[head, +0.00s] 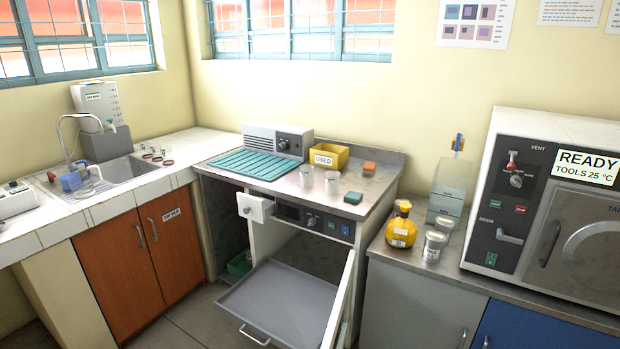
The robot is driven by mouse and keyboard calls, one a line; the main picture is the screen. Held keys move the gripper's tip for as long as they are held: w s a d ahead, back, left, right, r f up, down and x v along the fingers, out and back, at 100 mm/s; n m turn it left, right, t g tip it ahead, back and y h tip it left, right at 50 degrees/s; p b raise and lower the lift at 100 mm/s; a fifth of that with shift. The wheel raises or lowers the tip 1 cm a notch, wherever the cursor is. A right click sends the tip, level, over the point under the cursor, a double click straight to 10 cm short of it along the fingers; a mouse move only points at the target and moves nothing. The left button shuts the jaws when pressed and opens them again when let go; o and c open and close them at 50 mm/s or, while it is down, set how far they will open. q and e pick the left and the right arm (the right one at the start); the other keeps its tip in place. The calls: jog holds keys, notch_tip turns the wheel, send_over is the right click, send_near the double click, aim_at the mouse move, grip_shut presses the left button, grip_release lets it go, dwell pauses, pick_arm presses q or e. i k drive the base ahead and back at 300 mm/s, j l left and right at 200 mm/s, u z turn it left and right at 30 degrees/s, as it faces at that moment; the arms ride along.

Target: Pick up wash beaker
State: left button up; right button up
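Two small pale beakers stand upright side by side on the grey counter (262,190) in the middle: a left beaker (306,177) and a right beaker (332,182). Both seem to carry small labels, too small to read, so I cannot tell which one is the wash beaker. Two more whitish labelled containers, a front one (433,246) and a back one (444,226), stand on the lower counter at the right. Neither of my grippers is in view.
A teal ribbed mat (255,164), yellow USED bin (328,157), orange block (369,168) and teal block (353,198) share the counter. Below it, a small drawer (255,208) and a large grey tray (280,300) stick out, beside an open door (340,300). A yellow bottle (401,231) stands right.

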aim_at(307, 172)
jog(key=i+j+z, duration=0.1)
jog(key=z, duration=0.95)
jog(key=j+z, duration=0.4)
jog(key=j, duration=0.2)
jog(key=j+z, duration=0.4)
jog(key=j, duration=0.2)
jog(key=k+j+z, duration=0.2)
jog(key=j+z, duration=0.25)
jog(key=j, duration=0.15)
